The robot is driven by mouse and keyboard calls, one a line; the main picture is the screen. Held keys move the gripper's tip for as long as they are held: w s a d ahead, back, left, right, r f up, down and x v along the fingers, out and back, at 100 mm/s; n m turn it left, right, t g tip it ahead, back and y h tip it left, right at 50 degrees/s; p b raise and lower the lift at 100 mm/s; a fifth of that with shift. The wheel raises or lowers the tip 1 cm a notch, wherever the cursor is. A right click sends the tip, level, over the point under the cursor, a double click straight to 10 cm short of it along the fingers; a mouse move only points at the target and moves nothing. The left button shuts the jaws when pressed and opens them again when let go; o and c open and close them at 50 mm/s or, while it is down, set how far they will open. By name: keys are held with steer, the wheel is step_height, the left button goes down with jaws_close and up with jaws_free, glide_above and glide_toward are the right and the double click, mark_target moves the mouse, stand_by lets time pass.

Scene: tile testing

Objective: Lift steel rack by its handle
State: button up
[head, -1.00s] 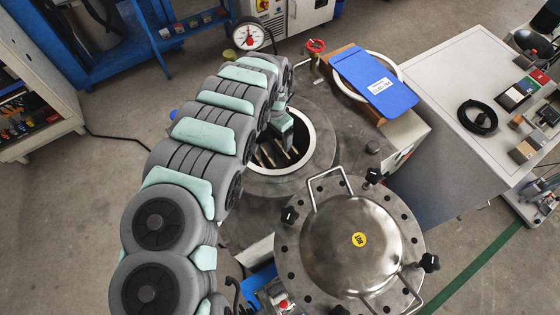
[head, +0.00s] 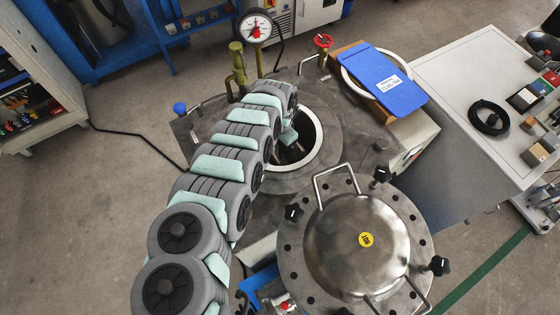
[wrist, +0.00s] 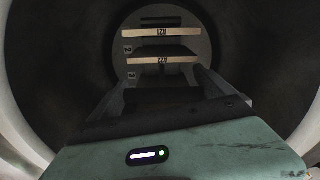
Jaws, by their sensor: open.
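The steel rack (wrist: 190,47) stands inside the round vessel opening (head: 318,140). In the wrist view it holds pale, numbered tiles (wrist: 161,61), with number marks at its left side. My gripper (wrist: 168,82) points into the opening with its dark fingers apart and nothing clearly between them. A dark crossways bar shows between the fingers, but I cannot tell whether it is the rack's handle. In the head view my gripper (head: 288,138) is at the opening's left side, and my arm hides part of the opening. The rack is mostly in shadow there.
The domed steel lid (head: 355,245) with handles and black knobs sits right of my arm. A blue clipboard (head: 380,80) lies over a white ring behind the opening. A pressure gauge (head: 255,27) and red valve (head: 323,41) stand at the back. The opening's rim surrounds my gripper closely.

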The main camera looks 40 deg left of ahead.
steer(key=c, duration=0.4)
steer(key=shift+r, duration=0.1)
steer(key=c, duration=1.5)
